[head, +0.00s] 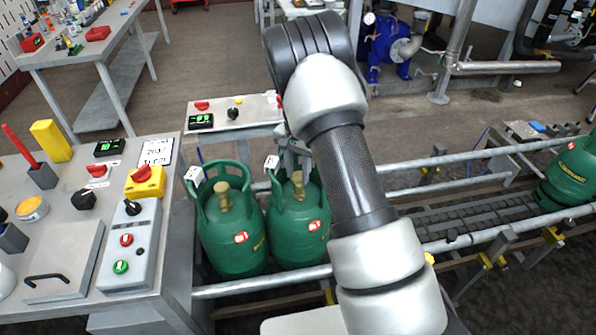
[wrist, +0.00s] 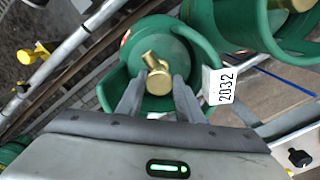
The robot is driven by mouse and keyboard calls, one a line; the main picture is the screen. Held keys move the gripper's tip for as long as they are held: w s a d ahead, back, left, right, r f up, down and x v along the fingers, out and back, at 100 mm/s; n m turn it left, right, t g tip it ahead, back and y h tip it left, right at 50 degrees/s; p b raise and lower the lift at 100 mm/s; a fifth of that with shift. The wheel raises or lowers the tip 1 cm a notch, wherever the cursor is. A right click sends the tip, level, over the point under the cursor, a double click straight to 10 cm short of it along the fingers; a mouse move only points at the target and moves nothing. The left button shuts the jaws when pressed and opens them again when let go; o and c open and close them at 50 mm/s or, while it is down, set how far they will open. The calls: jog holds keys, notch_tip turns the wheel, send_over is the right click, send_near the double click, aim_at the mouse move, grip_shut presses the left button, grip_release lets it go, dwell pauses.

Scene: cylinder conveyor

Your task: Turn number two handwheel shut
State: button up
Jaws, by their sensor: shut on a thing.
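Two green gas cylinders stand upright side by side at the left end of the conveyor, the left one (head: 233,243) and the right one (head: 290,240). Each has a brass valve inside its collar. My gripper (wrist: 157,84) is above the right cylinder, its fingers pointing down into the collar. In the wrist view the two fingers are shut on the brass handwheel (wrist: 154,83), one on each side. A white tag reading 2032 (wrist: 219,86) hangs on the collar beside it. In the head view my arm hides part of this cylinder and most of the gripper.
Conveyor rails (head: 455,160) run to the right, with another green cylinder (head: 572,168) at the far right. A control bench (head: 75,235) with buttons and knobs stands at the left. A small panel (head: 234,115) with a display sits behind the cylinders.

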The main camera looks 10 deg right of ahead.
aim_at(298, 177)
jog(key=shift+m, duration=0.5)
jog(key=o, duration=1.1)
jog(key=shift+c, duration=0.2)
jog(key=shift+r, duration=0.1)
notch_tip(298, 177, up, 17)
jog(key=p, duration=0.1)
jog(key=shift+r+p, duration=0.15)
jog(key=shift+p, duration=0.25)
